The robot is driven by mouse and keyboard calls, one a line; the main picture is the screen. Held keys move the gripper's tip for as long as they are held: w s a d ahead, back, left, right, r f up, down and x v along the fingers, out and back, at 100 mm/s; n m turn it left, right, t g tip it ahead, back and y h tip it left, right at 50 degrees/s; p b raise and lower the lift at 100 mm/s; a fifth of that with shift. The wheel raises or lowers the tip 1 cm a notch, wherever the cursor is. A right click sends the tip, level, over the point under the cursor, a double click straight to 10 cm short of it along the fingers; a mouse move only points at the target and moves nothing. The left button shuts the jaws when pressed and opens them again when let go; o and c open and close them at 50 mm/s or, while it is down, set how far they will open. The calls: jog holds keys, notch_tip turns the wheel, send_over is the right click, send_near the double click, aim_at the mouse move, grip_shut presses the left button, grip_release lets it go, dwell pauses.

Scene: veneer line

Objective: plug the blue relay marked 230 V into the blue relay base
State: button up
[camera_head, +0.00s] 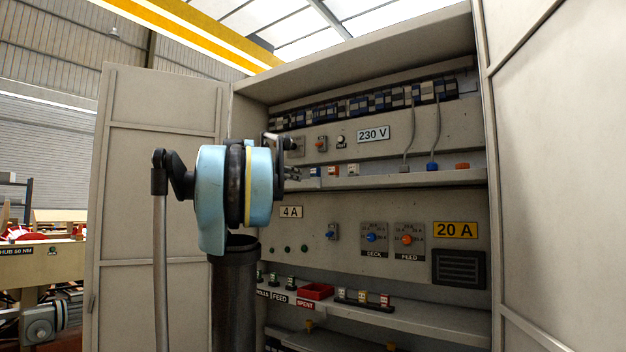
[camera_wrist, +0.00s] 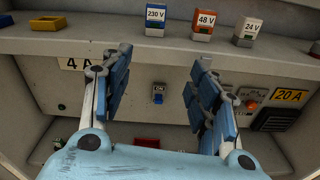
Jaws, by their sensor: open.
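The blue relay marked 230 V (camera_wrist: 156,18) stands upright on the upper shelf in the wrist view, left of the red 48 V relay. It also shows small in the head view (camera_head: 315,171). My gripper (camera_wrist: 162,78) is open and empty, its two blue-padded fingers spread below and in front of the shelf edge. In the head view my gripper (camera_head: 291,160) is side-on before the cabinet, left of the relays. A low blue piece (camera_wrist: 5,20) is cut by the wrist view's left edge. I cannot tell whether it is the blue relay base.
The red 48 V relay (camera_wrist: 204,24) and white 24 V relay (camera_wrist: 248,30) stand to the right. A low yellow piece (camera_wrist: 48,23) lies left. A cabled blue piece (camera_head: 432,165) and an orange piece (camera_head: 462,166) are farther right. An open cabinet door (camera_head: 555,180) bounds the right side.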

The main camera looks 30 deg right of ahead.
aim_at(313, 171)
jog(key=shift+n+h, duration=0.3)
jog(key=shift+n, duration=0.5)
jog(key=w+d+r, duration=0.1)
jog(key=w+d, duration=0.1)
jog(key=d, duration=0.2)
jog(key=w+d+r, duration=0.1)
jog(key=w+d, duration=0.1)
jog(key=d, duration=0.1)
jog(key=w+d+r, duration=0.1)
jog(key=d, duration=0.3)
jog(key=shift+w+d+r, duration=0.1)
jog(key=shift+w+d, duration=0.25)
jog(key=shift+w, duration=0.05)
jog(key=shift+w+x, duration=0.2)
jog(key=shift+x, duration=2.85)
jog(key=shift+a, duration=0.1)
jog(key=c, duration=1.2)
